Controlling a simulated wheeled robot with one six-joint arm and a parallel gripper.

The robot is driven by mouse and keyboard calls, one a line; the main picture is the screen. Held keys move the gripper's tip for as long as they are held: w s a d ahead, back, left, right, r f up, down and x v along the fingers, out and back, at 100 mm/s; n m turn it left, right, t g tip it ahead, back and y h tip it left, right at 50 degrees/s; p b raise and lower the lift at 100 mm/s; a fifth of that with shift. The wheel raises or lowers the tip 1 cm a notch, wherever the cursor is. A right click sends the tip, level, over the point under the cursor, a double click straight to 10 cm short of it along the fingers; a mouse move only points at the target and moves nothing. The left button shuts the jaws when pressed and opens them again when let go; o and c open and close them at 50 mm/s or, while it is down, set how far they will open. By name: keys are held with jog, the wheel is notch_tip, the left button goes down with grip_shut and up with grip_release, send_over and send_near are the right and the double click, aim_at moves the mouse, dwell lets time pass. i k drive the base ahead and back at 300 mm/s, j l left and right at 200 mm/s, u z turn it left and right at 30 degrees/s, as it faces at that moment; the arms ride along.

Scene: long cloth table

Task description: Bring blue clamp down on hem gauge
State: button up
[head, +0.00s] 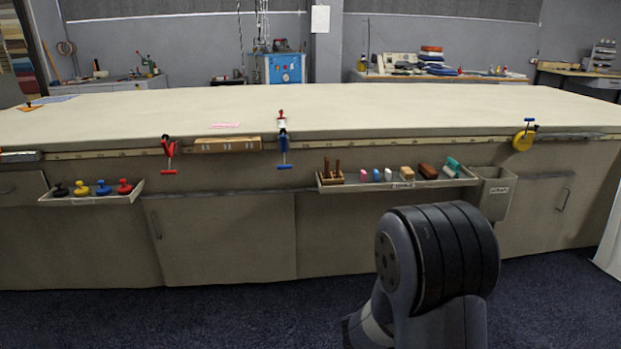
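A blue clamp (284,150) sits on the table's front edge, near the middle, with its blue bar hanging below the edge. A small white part with a red top (281,121) stands just above it at the edge; I cannot tell whether it belongs to the clamp. I cannot single out the hem gauge for sure. A flat pink piece (225,125) lies on the cloth left of the clamp, and a wooden block with pale marks (227,145) is on the front edge below it. My gripper is out of view; only a part of my arm shows at lower right.
The long cloth table (400,112) is mostly clear on top. A red clamp (169,155) and a yellow clamp (523,139) are on the front edge. A tray of colored knobs (60,201), a tool tray (395,184) and a bin (494,197) stick out below it.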

aim_at(282, 131)
jog(key=i+j+u, duration=0.5)
jog(key=i+u, duration=0.15)
jog(key=i, duration=0.15)
jog(key=i+u, duration=0.35)
jog(key=i+j+z, duration=0.15)
jog(key=i+z, duration=0.2)
jog(key=i, duration=0.2)
jog(key=i+j+z, duration=0.3)
jog(key=i, duration=0.25)
jog(key=i+j+z, duration=0.35)
jog(key=i+j, duration=0.1)
jog(key=i, duration=0.05)
